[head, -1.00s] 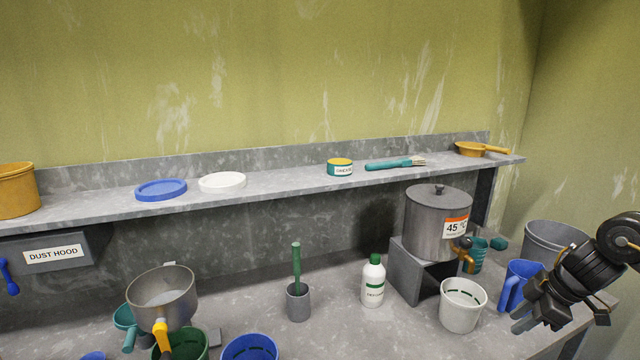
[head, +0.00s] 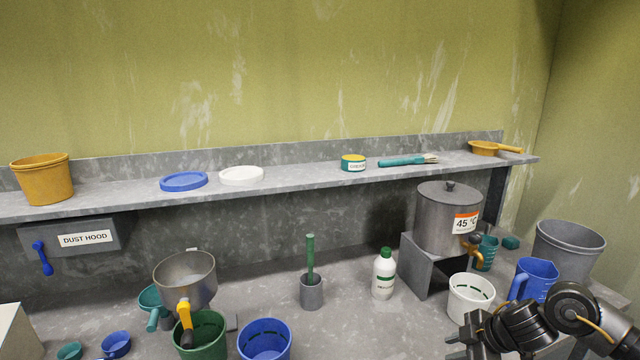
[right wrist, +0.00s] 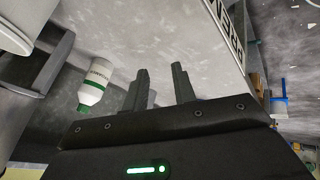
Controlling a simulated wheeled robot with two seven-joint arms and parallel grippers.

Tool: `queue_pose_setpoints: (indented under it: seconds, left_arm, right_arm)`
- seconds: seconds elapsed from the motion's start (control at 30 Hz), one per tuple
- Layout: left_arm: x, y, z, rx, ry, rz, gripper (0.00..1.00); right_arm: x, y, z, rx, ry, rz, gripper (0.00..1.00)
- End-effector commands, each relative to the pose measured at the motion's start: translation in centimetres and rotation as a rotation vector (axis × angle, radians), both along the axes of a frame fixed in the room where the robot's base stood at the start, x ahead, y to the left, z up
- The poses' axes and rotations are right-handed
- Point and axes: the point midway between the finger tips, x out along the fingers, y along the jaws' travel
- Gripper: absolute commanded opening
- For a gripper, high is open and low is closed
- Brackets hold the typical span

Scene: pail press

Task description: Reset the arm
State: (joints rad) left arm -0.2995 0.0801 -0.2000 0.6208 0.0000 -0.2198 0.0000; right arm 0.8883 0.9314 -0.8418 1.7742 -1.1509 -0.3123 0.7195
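My right arm comes in at the lower right of the head view. Its gripper (head: 462,342) is low near the bottom edge, in front of the white pail (head: 470,298), and its fingers are hard to make out there. In the right wrist view the two dark fingers of this gripper (right wrist: 161,82) stand apart with nothing between them. A white bottle with a green cap (right wrist: 97,82) is to the left of the fingers; the head view shows it upright on the bench (head: 384,274). My left gripper is not in view.
A steel urn marked 45 °C (head: 447,222), a blue jug (head: 536,281) and a grey bin (head: 570,250) stand near my right arm. Green (head: 203,340) and blue (head: 265,342) pails stand left. A shelf (head: 300,177) runs along the back.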

Motion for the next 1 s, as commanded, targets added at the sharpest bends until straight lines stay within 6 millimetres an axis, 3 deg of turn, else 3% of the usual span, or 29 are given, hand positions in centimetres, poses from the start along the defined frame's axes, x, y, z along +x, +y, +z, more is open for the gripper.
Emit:
queue_pose_setpoints:
  seconds: [0.03,0.2,0.3,0.37,0.47,0.7,1.0]
  left_arm:
    - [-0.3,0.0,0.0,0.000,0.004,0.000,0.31]
    - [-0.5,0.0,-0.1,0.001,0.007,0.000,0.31]
    - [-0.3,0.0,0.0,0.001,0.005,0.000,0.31]
    - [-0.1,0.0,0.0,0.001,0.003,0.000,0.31]
    - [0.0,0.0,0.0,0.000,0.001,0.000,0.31]
    - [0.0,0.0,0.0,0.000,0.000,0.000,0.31]
    - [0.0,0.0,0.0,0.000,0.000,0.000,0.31]
  right_arm:
    - [-0.5,2.5,-1.4,0.022,-0.024,0.022,0.27]
    - [-2.9,11.3,-4.5,0.130,-0.158,0.002,0.27]
    - [-5.3,14.7,-5.5,0.200,-0.206,-0.099,0.27]
    - [-7.0,15.7,-6.0,0.232,-0.209,-0.186,0.27]
    - [-10.2,15.7,-7.1,0.265,-0.176,-0.365,0.27]
    - [-19.0,11.8,-10.3,0.242,0.024,-0.753,0.27]
    - [-28.6,8.3,-12.7,0.176,0.271,-1.031,0.27]
